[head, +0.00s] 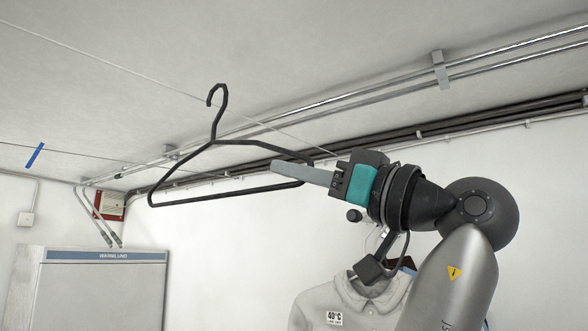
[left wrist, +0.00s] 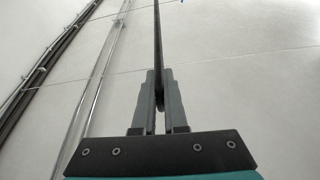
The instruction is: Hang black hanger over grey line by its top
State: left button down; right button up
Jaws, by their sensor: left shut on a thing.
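The black hanger (head: 213,138) is up in the air below the ceiling, its hook at the top with the opening to the left. My left gripper (head: 290,170) is shut on the hanger's right end. In the left wrist view the hanger (left wrist: 157,35) shows edge-on, rising from between the fingers (left wrist: 160,92). The thin grey line (head: 110,61) slants down to the right and crosses the picture at the hook; I cannot tell whether they touch. The line (left wrist: 245,57) also crosses the hanger in the left wrist view. My right gripper is not in view.
A second thin line (head: 80,149) with a blue marker (head: 35,155) runs at the left. Metal pipes (head: 400,80) and dark pipes (head: 480,117) run along the ceiling. A light shirt (head: 340,305) hangs below my arm. A grey cabinet (head: 90,295) stands lower left.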

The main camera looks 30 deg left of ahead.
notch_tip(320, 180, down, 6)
jog(key=b, duration=0.5)
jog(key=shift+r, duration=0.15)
dwell(0.5)
